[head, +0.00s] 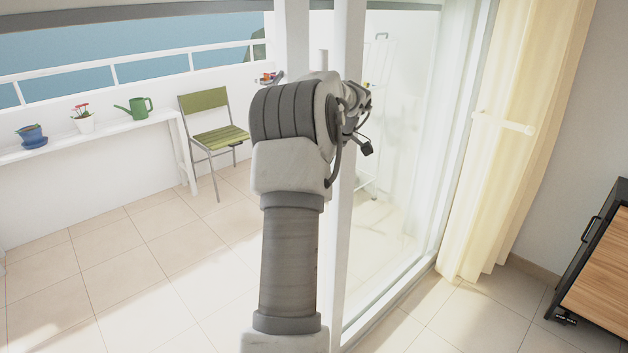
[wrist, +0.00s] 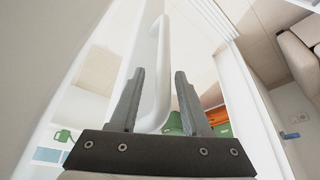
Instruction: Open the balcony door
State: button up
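The balcony door is a glass panel (head: 395,225) in a white frame, right of centre in the head view. Upright white frame posts (head: 339,260) stand behind my arm. In the wrist view, a long white bar handle (wrist: 155,90) runs between the two grey fingers of my gripper (wrist: 159,73). The fingers are apart, with a visible gap to the handle on the right side; contact on the left is unclear. In the head view my arm hides the gripper and most of the handle.
Left of the posts, the tiled balcony floor (head: 130,260) shows clearly, with a green chair (head: 215,137) and a ledge of pots (head: 84,122). A cream curtain (head: 520,120) hangs right of the glass. A wood-fronted cabinet (head: 600,270) stands at the right edge.

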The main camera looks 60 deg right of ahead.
jog(key=shift+s+r, duration=0.1)
jog(key=shift+s, duration=0.05)
jog(key=p+v, duration=0.4)
jog(key=v, duration=1.3)
